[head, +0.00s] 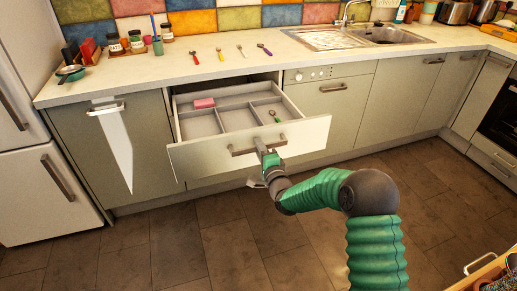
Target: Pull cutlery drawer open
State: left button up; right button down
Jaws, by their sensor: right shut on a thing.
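The cutlery drawer (205,160) is pulled out from under the counter, and its divided tray shows. A pink item (204,103) lies in the back left part, and a green-ended utensil (274,115) lies in a right compartment. My right gripper (262,150) is at the drawer's bar handle (245,149), shut on it, with the green arm reaching in from the lower right. The fingertips are small and partly hidden against the handle. My left gripper is not in the view.
Several utensils with coloured handles (219,54) and jars (115,43) lie or stand on the counter (160,70). The dark tiled floor (230,250) in front is clear. A wooden box (480,275) edges in at lower right.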

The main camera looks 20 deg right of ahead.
jog(key=shift+d+f, duration=0.15)
jog(key=shift+d, duration=0.25)
jog(key=c, duration=1.5)
grip_release()
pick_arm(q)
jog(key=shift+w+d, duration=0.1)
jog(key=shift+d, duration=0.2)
pick_arm(e)
jog(key=shift+o, duration=1.1)
jog(key=shift+s+a, duration=0.1)
pick_arm(q)
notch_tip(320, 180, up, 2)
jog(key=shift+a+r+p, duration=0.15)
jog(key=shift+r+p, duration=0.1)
jog(key=shift+p, duration=1)
pick_arm(e)
jog(key=s, duration=1.6)
jog(key=shift+s+d, duration=0.25)
jog(key=shift+d, duration=0.15)
jog(key=shift+f, duration=0.1)
